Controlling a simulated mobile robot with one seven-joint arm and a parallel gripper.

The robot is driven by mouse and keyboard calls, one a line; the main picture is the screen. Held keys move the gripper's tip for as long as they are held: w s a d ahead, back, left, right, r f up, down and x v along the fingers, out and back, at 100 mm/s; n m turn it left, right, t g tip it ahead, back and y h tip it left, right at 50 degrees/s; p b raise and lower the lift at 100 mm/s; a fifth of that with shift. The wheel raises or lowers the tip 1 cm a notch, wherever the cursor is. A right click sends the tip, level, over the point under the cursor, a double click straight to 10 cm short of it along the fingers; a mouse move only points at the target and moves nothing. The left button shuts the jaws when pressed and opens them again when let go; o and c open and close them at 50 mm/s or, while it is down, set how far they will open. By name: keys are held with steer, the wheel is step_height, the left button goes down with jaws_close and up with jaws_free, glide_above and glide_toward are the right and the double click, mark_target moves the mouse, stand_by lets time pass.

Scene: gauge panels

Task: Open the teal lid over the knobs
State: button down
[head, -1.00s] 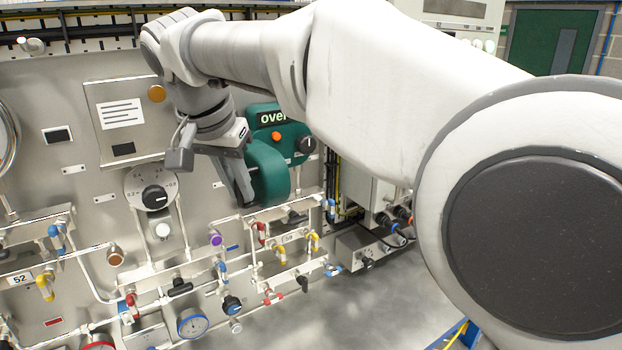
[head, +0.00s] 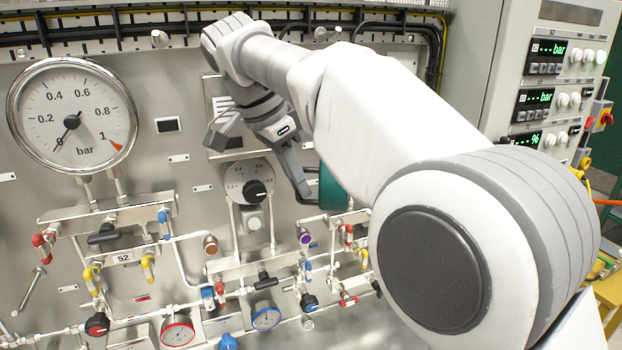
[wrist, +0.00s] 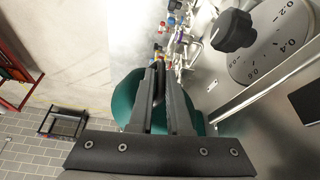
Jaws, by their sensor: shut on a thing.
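The teal lid (head: 333,190) shows only in part in the head view, since my arm hides its right side. In the wrist view the teal lid (wrist: 125,101) shows as a rounded shape behind and on both sides of the fingers. My gripper (head: 304,190) is at the lid's left side in the head view. In the wrist view my gripper (wrist: 158,72) is shut on a dark handle (wrist: 159,88) in front of the lid. The housing and the knobs by the lid are hidden behind my arm, so how far the lid stands open cannot be told.
A grey dial with a black knob (head: 255,191) sits just left of my gripper; its knob (wrist: 232,30) is near in the wrist view. Pipes and coloured valves (head: 265,280) run below. A large gauge (head: 72,115) is at left, a display cabinet (head: 545,75) at right.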

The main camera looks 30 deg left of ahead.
steer(key=shift+w+a+r+m, duration=0.1)
steer(key=shift+w+a+m, duration=0.05)
steer(key=shift+w+m, duration=0.2)
steer(key=c, duration=0.9)
jaws_free()
steer(key=shift+s, duration=0.1)
steer(key=shift+a, duration=0.1)
